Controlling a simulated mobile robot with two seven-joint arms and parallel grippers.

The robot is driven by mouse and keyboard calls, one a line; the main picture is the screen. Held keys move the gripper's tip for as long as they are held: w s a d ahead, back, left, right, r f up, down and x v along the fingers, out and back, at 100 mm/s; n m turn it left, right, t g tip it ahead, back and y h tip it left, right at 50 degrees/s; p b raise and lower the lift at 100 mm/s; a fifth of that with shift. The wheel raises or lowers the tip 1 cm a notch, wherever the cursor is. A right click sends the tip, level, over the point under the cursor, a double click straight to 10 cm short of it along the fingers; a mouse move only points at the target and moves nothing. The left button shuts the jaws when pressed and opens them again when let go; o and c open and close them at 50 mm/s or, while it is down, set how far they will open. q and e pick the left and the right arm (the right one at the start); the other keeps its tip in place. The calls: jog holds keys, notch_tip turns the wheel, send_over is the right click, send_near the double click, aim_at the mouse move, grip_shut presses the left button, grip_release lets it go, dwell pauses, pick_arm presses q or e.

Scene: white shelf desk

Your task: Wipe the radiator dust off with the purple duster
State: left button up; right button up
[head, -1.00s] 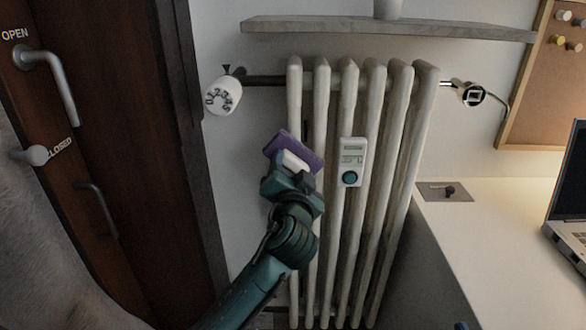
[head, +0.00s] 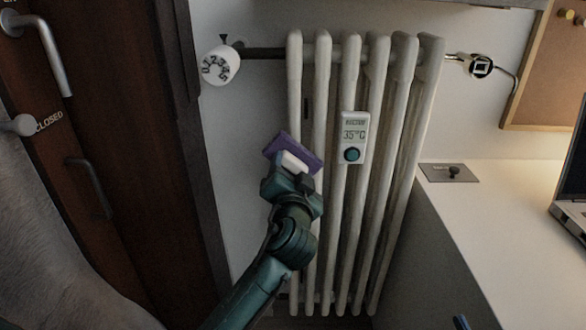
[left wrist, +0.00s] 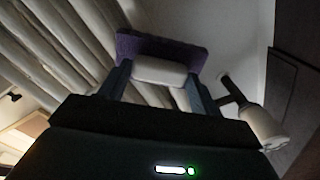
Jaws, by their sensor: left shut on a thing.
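The white column radiator (head: 376,190) stands against the wall in the middle of the head view, with grey, dusty-looking patches on its columns. My left gripper (head: 289,172) is shut on the white handle of the purple duster (head: 300,152). The duster is in front of the radiator's left columns; I cannot tell whether it touches them. In the left wrist view the purple duster (left wrist: 165,48) sits between the two fingers, with the radiator (left wrist: 60,45) behind it to the left. My right gripper is not in view.
A dark door (head: 120,130) stands at the left. A white desk (head: 500,230) with a laptop (head: 572,195) is at the right.

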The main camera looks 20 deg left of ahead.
pick_arm(q)
notch_tip(320, 180, down, 4)
jog(key=shift+r+b, duration=0.1)
jog(key=shift+b, duration=1.15)
